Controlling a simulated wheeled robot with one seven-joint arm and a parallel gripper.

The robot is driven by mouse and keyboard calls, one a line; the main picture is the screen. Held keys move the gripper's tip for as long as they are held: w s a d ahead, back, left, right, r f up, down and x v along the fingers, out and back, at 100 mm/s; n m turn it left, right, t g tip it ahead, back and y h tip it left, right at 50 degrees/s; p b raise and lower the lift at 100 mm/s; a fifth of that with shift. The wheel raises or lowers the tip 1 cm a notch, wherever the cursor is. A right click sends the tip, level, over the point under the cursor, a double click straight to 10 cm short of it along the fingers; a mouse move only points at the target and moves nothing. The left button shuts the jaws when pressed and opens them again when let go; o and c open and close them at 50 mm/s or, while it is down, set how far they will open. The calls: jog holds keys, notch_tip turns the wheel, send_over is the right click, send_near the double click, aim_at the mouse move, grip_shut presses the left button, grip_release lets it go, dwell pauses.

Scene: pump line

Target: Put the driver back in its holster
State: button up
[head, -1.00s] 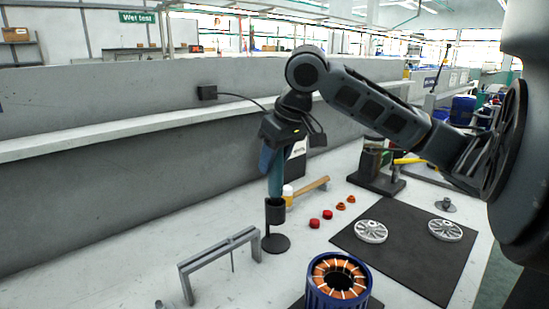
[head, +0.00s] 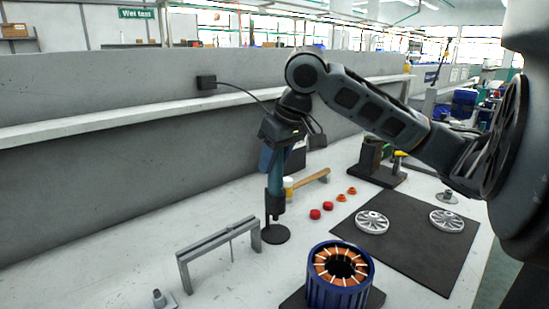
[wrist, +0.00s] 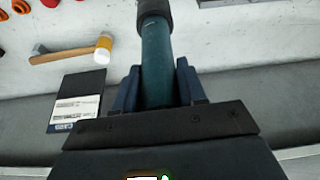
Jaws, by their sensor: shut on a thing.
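My gripper (head: 278,150) is shut on the driver (head: 276,180), a teal cylindrical tool held upright with its lower end down. In the wrist view the driver (wrist: 156,50) lies between the two fingers of my gripper (wrist: 157,78). The holster (head: 275,203) is a dark cup on a thin post with a round base (head: 276,235). The driver's lower end appears to be inside the cup; the cup hides how deep it sits. The cup (wrist: 154,10) also shows at the top of the wrist view, around the driver's end.
A mallet (head: 308,183) lies right behind the holster, with red caps (head: 315,214) and orange rings nearby. A grey frame (head: 220,243) stands front left. A blue stator (head: 339,275) is in front. A dark mat (head: 405,245) holds two impellers. A grey wall runs behind.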

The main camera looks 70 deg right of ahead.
aim_at(274, 174)
jog(key=shift+f+b, duration=1.4)
jog(key=shift+f, duration=0.65)
jog(key=o, duration=1.5)
jog(key=shift+r, duration=0.1)
jog(key=shift+r+p, duration=2.7)
jog(key=shift+r, duration=0.2)
jog(key=shift+r, duration=0.1)
